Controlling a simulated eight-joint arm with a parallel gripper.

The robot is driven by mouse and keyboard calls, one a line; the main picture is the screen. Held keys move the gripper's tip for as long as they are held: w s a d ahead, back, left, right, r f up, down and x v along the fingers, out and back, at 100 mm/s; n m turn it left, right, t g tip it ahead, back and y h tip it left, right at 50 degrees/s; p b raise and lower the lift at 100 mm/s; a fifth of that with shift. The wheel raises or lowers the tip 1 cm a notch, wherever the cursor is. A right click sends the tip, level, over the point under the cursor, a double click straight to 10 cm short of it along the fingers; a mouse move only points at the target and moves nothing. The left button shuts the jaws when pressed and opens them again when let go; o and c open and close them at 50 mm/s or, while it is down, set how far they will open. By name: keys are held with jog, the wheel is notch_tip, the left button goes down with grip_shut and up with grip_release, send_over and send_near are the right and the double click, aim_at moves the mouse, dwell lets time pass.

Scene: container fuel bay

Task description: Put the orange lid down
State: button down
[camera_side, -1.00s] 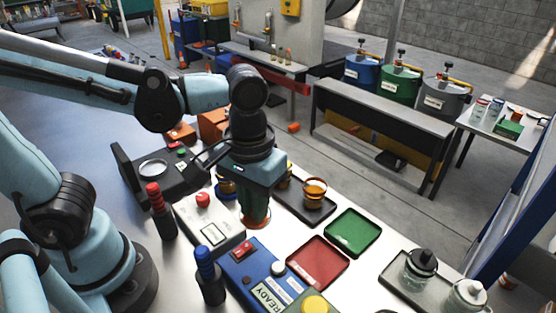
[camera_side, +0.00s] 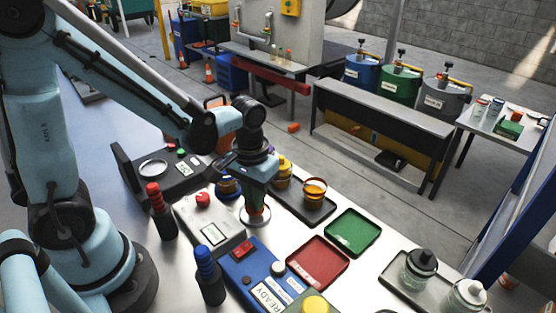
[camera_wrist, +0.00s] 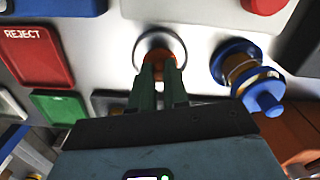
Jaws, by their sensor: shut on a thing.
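My gripper (camera_side: 256,205) is shut on the orange lid, its greenish fingers pointing down at the bench. In the wrist view the orange lid (camera_wrist: 163,57) shows between and beyond the fingertips, partly hidden by them. A round silver dish (camera_side: 247,221) is directly beneath; in the wrist view its pale rim (camera_wrist: 148,41) surrounds the lid. I cannot tell whether the lid touches the dish. An amber jar (camera_side: 315,191) stands on a dark tray (camera_side: 318,216) to the right of my gripper.
A blue-topped jar (camera_side: 228,187) stands close left of my gripper, and a yellow-topped jar (camera_side: 283,171) behind it. Red (camera_side: 317,262) and green (camera_side: 352,233) trays lie to the right. A blue READY panel (camera_side: 262,277) and dark bottles (camera_side: 208,277) are in front.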

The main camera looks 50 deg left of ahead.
jog(key=shift+f, duration=0.7)
jog(key=shift+f, duration=0.15)
jog(key=c, duration=1.1)
grip_release()
jog(key=r+m+t, duration=0.1)
jog(key=r+t, duration=0.1)
jog(key=r, duration=0.2)
jog(key=s+a+r+m+t, duration=0.1)
jog(key=r+t, duration=0.1)
jog(key=r, duration=0.2)
jog(key=a+r+m+t, duration=0.1)
jog(key=r+t, duration=0.2)
jog(key=r, duration=0.1)
jog(key=shift+s+a+r, duration=0.25)
jog(key=shift+s+r, duration=0.05)
jog(key=shift+r, duration=0.1)
